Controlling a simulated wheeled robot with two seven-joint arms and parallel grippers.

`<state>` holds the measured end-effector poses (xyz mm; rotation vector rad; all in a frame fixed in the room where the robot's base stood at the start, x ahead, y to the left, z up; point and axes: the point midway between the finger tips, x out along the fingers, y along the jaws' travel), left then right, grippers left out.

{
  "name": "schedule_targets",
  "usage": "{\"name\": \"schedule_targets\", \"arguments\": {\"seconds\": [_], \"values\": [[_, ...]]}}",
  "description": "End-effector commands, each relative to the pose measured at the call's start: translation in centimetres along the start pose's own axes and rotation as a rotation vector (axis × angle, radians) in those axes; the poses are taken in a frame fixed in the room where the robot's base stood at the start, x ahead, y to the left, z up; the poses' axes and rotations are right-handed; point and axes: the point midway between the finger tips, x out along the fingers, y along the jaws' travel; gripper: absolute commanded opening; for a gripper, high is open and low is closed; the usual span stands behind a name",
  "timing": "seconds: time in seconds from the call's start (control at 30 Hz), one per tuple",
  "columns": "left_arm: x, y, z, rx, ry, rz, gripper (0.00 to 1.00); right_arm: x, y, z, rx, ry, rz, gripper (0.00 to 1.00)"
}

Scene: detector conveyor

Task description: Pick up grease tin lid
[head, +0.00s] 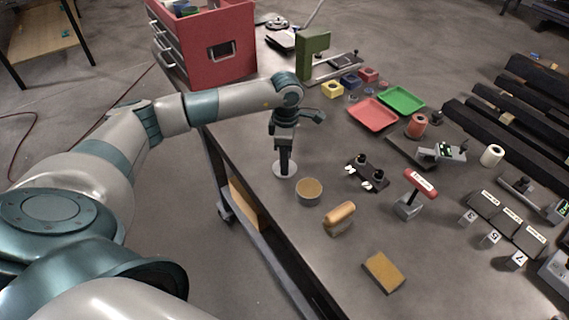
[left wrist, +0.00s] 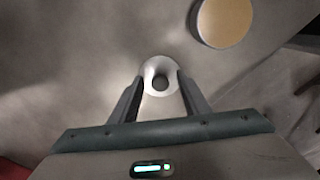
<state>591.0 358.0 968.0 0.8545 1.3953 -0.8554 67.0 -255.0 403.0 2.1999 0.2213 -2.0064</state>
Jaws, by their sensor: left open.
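The grease tin lid (head: 278,172) is a pale round disc lying on the table near its left edge. In the left wrist view the lid (left wrist: 149,72) shows as a whitish ring with a darker round middle. My left gripper (head: 285,167) points straight down over the lid. In the left wrist view its open fingers (left wrist: 160,86) stand on both sides of the lid's middle. Whether they touch it cannot be told. The open grease tin (head: 308,190), filled with tan grease, stands just right of the lid; it also shows in the left wrist view (left wrist: 224,20). My right gripper is out of view.
A wooden-handled brush or roller (head: 340,217) and a tan block (head: 383,271) lie nearer. A red drawer cabinet (head: 205,45) and green post (head: 312,55) stand behind.

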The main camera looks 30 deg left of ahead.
Motion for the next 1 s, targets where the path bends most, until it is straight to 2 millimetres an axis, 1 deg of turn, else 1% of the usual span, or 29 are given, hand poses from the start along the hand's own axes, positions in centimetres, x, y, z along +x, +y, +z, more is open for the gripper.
{"name": "schedule_targets", "arguments": {"seconds": [0.4, 0.43, 0.47, 0.5, 0.6, 1.0], "values": [[0.01, 0.01, 0.00, 0.000, 0.000, 0.000, 0.43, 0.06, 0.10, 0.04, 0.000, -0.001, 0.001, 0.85], [0.01, 0.01, 0.00, 0.000, 0.000, 0.000, 0.38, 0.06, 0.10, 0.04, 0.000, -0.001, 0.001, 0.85], [0.01, 0.01, 0.00, 0.000, 0.000, 0.000, 0.31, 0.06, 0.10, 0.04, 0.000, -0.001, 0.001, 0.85], [0.00, 0.01, 0.00, 0.000, 0.000, 0.000, 0.21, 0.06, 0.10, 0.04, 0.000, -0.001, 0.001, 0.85], [0.00, 0.01, -0.01, 0.000, 0.000, 0.000, 0.00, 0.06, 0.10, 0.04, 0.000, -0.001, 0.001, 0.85], [-0.24, 0.04, 0.01, 0.000, 0.000, 0.001, 0.00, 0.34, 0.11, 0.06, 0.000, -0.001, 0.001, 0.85]]}}
